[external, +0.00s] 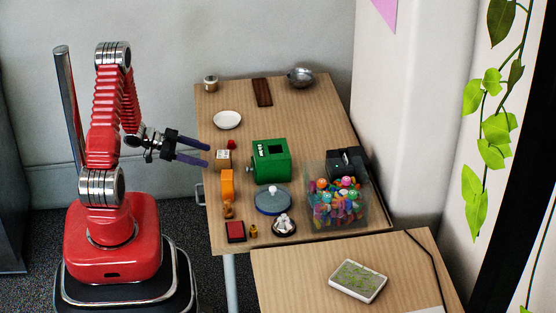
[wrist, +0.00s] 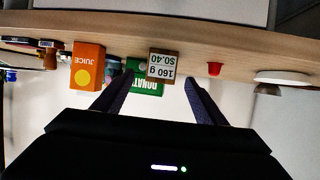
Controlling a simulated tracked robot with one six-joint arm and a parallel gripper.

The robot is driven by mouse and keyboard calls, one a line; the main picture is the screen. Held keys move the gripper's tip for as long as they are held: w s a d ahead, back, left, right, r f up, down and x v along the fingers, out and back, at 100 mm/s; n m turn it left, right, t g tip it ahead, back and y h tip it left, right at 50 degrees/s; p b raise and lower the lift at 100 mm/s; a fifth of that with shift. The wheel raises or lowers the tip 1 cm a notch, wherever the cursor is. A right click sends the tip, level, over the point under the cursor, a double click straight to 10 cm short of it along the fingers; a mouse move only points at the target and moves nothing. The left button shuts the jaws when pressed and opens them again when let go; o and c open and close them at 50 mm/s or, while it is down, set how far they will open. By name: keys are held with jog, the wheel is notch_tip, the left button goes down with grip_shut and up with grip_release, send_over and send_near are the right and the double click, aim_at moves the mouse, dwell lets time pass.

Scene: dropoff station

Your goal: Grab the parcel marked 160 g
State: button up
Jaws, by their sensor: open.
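The parcel (external: 223,157) is a small brown box with a white label, near the left edge of the wooden table (external: 310,110). In the wrist view, which is upside down, the parcel (wrist: 163,79) shows its label reading 160 g and $0.40. My gripper (external: 208,155) is open and empty, with its dark fingers pointing right toward the parcel. In the wrist view the parcel appears between the two fingertips (wrist: 156,82) but beyond them. It looks apart from the fingers.
An orange juice carton (wrist: 87,68) stands beside the parcel. A red cup (wrist: 214,69) is on its other side. A green donation box (external: 270,162) stands behind it. A white plate (external: 227,120), a lidded blue dish (external: 272,199) and a clear bin of colourful items (external: 336,213) are also on the table.

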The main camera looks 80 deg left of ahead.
aim_at(223, 160)
jog(key=shift+x, duration=1.75)
jog(key=shift+r+x, duration=0.2)
jog(key=shift+x, duration=2.4)
jog(key=shift+w+a, duration=0.1)
jog(key=shift+c, duration=0.2)
jog(key=c, duration=1.2)
